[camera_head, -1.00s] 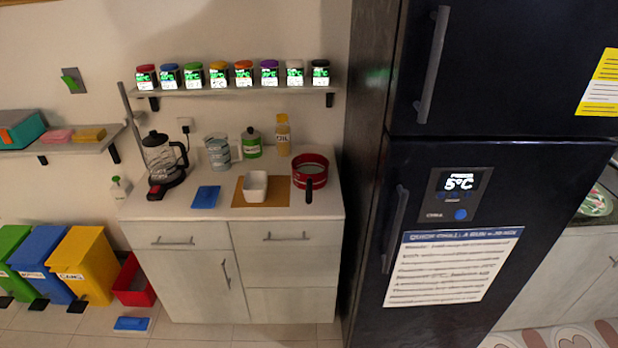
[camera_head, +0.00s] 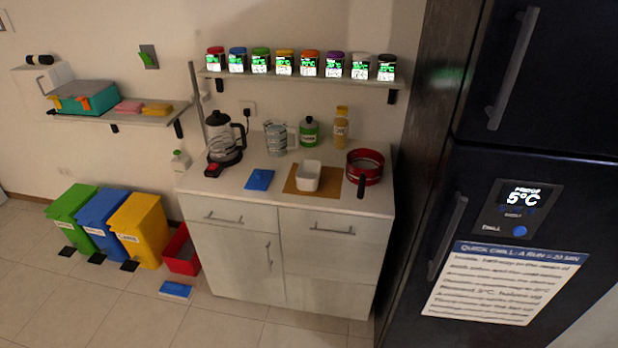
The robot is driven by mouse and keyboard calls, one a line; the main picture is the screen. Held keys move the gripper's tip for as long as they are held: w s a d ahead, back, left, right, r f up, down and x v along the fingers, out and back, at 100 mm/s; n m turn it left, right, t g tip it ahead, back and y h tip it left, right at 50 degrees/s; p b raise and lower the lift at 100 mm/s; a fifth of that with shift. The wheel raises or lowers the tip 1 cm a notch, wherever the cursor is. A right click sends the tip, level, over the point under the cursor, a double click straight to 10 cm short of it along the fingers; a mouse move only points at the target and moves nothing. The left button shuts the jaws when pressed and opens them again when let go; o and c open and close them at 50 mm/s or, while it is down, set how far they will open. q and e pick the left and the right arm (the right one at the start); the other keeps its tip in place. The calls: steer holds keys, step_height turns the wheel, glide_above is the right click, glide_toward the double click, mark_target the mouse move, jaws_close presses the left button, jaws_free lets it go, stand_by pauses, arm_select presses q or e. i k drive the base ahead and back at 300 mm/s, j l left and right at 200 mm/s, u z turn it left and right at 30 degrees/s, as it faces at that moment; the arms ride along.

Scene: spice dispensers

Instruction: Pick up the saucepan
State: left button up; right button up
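The red saucepan (camera_head: 366,168) stands at the right end of the pale counter (camera_head: 230,186), close to the fridge. Its dark handle (camera_head: 361,187) points toward the front edge of the counter. The pan looks upright with its open top showing. Neither of my grippers is in the head view, and nothing touches the pan.
A white bowl (camera_head: 308,176) sits on a brown board left of the pan. A blue pad (camera_head: 260,180), coffee maker (camera_head: 224,140), measuring jug (camera_head: 276,138) and bottles stand further left and behind. The dark fridge (camera_head: 440,120) bounds the right.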

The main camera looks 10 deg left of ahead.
mark_target(364, 166)
steer(key=i+j+z, duration=0.1)
steer(key=j, duration=0.3)
steer(key=i+j, duration=0.25)
steer(key=j, duration=0.15)
steer(key=i+j+z, duration=0.15)
steer(key=j, duration=0.3)
steer(key=i+j+z, duration=0.1)
steer(key=j, duration=0.3)
steer(key=i+j, duration=0.25)
steer(key=j, duration=0.2)
steer(key=i+j+z, duration=0.15)
steer(key=j, duration=0.3)
steer(key=i+j+z, duration=0.1)
steer(key=j, duration=0.35)
steer(key=i+j, duration=0.1)
steer(key=j, duration=0.35)
steer(key=i+l, duration=0.25)
steer(key=l, duration=0.15)
steer(key=i+l, duration=0.2)
steer(key=l, duration=0.25)
